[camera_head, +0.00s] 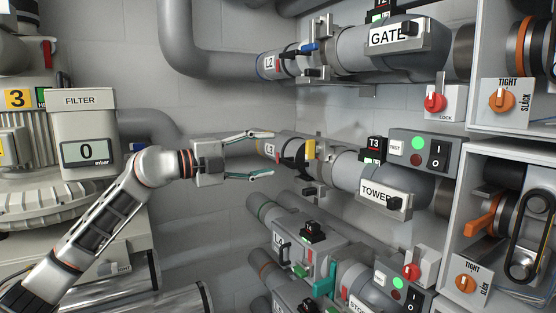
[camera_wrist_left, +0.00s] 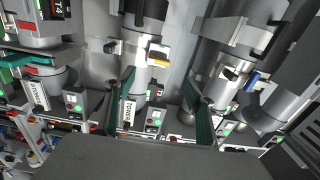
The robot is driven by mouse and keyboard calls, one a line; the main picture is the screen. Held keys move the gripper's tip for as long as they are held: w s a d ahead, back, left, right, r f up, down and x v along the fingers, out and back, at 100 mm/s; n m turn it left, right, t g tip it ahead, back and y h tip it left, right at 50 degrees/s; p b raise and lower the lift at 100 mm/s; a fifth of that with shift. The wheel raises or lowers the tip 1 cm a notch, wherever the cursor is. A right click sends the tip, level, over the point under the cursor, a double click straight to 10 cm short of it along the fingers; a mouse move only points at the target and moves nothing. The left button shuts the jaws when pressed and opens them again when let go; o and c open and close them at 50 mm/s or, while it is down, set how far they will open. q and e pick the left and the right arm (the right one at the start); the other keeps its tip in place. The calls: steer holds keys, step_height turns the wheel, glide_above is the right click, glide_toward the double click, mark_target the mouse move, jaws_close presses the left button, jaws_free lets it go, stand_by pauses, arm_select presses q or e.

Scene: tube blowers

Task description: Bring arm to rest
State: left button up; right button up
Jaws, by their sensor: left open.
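My left arm reaches in from the lower left in the head view. My left gripper (camera_head: 272,154) is open and empty, its two green-padded fingers pointing right on either side of the left end of the L3 tube (camera_head: 268,149). I cannot tell whether they touch it. A yellow lever (camera_head: 311,149) on the L3 tube is just right of the fingertips. My right gripper is not in view.
The L2 tube with a blue lever (camera_head: 309,47) and GATE label runs above. The TOWER label (camera_head: 380,195) is to the right on the L3 tube. More tubes with a teal lever (camera_head: 326,281) lie below. A FILTER box (camera_head: 83,118) reading 0 stands left. Tightness panels (camera_head: 503,102) line the right.

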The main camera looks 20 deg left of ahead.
arm_select(q)
steer(key=s+d+f+n+t+h, duration=0.1)
steer(key=s+d+f+n, duration=0.3)
steer(key=f, duration=0.7)
steer(key=d+f+n+t+h, duration=0.15)
steer(key=d+f, duration=0.35)
steer(key=f, duration=0.7)
steer(key=s+a+f+n+y, duration=0.1)
steer(key=s+f+n+y, duration=0.25)
steer(key=f, duration=0.45)
steer(key=s+a+f+n+y, duration=0.1)
steer(key=s+f+n+y, duration=0.2)
steer(key=f, duration=0.5)
steer(key=s+f+n+y, duration=0.25)
steer(key=f+n, duration=0.25)
steer(key=f, duration=0.3)
steer(key=s+d+f+n+g+y, duration=0.1)
steer(key=s+f+n+g, duration=0.3)
steer(key=s+f, duration=1.6)
steer(key=shift+s+d+f+g+y, duration=0.4)
steer(key=shift+s+g+y, duration=0.3)
steer(key=shift+g, duration=0.45)
